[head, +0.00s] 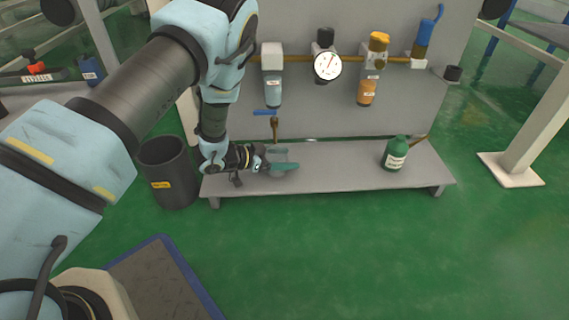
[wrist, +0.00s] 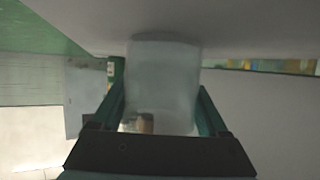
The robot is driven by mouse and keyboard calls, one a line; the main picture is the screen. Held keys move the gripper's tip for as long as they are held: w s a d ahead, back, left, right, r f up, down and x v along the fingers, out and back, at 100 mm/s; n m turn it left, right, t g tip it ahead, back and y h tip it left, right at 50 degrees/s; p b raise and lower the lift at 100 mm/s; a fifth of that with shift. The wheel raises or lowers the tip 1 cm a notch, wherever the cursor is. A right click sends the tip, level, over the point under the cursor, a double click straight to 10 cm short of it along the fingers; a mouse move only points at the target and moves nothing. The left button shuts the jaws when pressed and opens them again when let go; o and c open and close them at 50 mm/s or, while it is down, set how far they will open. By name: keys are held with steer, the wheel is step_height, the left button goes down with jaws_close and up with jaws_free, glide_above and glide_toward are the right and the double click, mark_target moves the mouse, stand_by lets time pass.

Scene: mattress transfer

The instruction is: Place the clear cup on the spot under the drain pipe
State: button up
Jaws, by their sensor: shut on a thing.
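The clear cup (wrist: 163,85) is a translucent cylinder between the two green fingers of my gripper (wrist: 163,108) in the wrist view. In the head view my gripper (head: 283,160) is low over the left part of the grey bench (head: 340,171), and the cup cannot be made out there. The drain pipe (head: 275,128) is a short brownish pipe below a blue lever (head: 265,112) on the panel. My gripper is just below and in front of its lower end. I cannot tell whether the cup touches the bench. The spot under the pipe is hidden by my gripper.
A green bottle (head: 396,153) with a spout stands on the bench's right part. A black bin (head: 168,172) stands at the bench's left end. A gauge (head: 327,65) and filter units hang on the panel (head: 345,110) behind. The bench middle is clear.

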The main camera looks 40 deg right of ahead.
steer(key=shift+f, duration=0.1)
steer(key=o, duration=1.2)
steer(key=shift+o, duration=0.2)
steer(key=shift+w+a+r+p, duration=0.15)
steer(key=shift+a+r+p, duration=0.05)
steer(key=shift+r+p, duration=0.1)
steer(key=p+v, duration=0.5)
steer(key=v, duration=0.5)
steer(key=shift+a+r, duration=0.2)
steer(key=shift+a, duration=0.05)
steer(key=shift+w+a+r, duration=0.1)
steer(key=shift+w+a, duration=0.05)
steer(key=shift+a, duration=0.3)
